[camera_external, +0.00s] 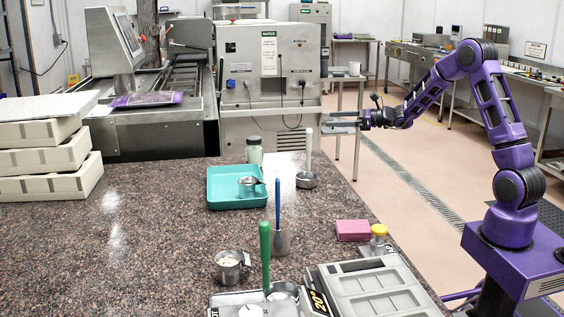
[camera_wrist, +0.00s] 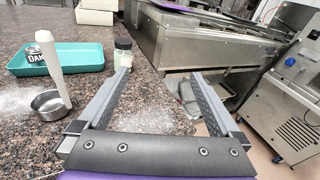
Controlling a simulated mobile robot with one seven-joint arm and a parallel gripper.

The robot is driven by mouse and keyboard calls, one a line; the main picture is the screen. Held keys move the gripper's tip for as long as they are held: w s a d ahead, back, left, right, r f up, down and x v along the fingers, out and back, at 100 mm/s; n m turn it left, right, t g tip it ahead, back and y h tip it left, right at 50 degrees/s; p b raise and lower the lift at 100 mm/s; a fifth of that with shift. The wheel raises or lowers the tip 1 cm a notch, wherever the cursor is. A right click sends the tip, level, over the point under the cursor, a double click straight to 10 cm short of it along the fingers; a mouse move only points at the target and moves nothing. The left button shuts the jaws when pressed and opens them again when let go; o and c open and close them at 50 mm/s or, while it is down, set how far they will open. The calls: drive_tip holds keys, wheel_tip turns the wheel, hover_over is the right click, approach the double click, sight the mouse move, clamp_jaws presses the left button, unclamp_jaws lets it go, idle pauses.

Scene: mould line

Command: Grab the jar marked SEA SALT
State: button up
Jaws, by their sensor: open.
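A small jar (camera_external: 254,151) with a dark lid and pale contents stands upright on the speckled counter, behind the teal tray. It also shows in the wrist view (camera_wrist: 123,54), just beyond the tip of my left finger. A second small jar (camera_external: 379,241) with a yellow lid stands near the counter's right edge. I cannot read a SEA SALT label on either jar. My gripper (camera_external: 326,123) is open and empty, above and to the right of the dark-lidded jar, near the counter's far right corner. Both fingers (camera_wrist: 161,76) show wide apart in the wrist view.
A steel ladle with a white upright handle (camera_external: 308,160) stands close to the dark-lidded jar. The teal tray (camera_external: 222,203) holds a metal cup (camera_external: 249,187). Blue- and green-handled tools (camera_external: 265,250), a pink block (camera_external: 353,230) and a scale stand nearer. Stacked boxes (camera_external: 45,160) are left.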

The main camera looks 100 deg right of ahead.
drive_tip(key=t, duration=0.2)
approach(254, 138)
drive_tip(key=shift+y, duration=0.3)
drive_tip(key=x, duration=0.2)
drive_tip(key=b+x, duration=0.1)
drive_tip(key=x, duration=0.1)
drive_tip(key=shift+d+f, duration=0.15)
drive_tip(key=shift+f, duration=0.1)
drive_tip(key=shift+x, duration=3)
drive_tip(key=shift+d+r, duration=0.1)
drive_tip(key=shift+r, duration=0.1)
clamp_jaws()
